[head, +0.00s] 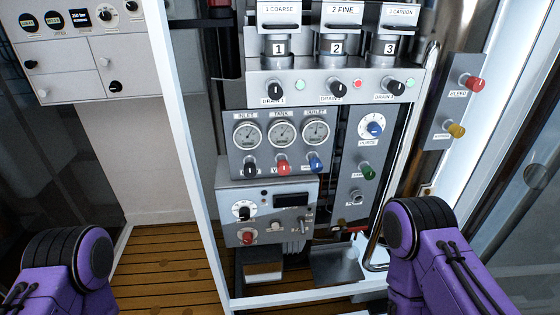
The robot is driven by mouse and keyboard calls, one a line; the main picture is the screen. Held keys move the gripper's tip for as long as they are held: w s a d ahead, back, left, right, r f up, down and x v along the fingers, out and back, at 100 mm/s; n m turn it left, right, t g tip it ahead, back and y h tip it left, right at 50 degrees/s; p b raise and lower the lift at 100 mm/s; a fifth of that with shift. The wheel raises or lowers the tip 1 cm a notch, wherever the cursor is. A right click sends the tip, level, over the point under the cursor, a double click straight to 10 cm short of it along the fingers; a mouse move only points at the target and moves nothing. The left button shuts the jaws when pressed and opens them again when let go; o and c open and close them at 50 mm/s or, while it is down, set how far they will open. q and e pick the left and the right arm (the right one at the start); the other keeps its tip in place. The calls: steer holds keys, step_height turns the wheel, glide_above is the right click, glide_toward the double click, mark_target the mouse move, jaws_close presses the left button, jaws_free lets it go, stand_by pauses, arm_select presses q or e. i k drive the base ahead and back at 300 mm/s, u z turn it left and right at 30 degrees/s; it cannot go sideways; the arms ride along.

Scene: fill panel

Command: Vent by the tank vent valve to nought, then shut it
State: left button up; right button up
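The gauge panel (240,155) stands in the middle of the head view. It has three round dials labelled INLET (247,135), TANK (283,134) and OUTLET (315,132). The needle readings are too small to tell. Below the dials are a black knob (250,169), a red knob (283,167) and a blue knob (316,164). The red knob is under the TANK dial; its label is partly hidden and seems to start with V. I cannot tell whether it is open or shut. Purple links of both my arms show at the bottom corners; neither gripper shows.
Right of the gauges are a dial knob (375,127) and green knob (368,172). A side plate has a red BLEED knob (475,83) and yellow knob (457,130). A control box (265,211) sits below. White frame posts (184,130) flank the panels.

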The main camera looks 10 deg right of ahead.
mark_target(284, 169)
steer(key=k, duration=0.6)
steer(key=u, duration=0.55)
steer(key=i, duration=1.05)
steer(key=z, duration=0.6)
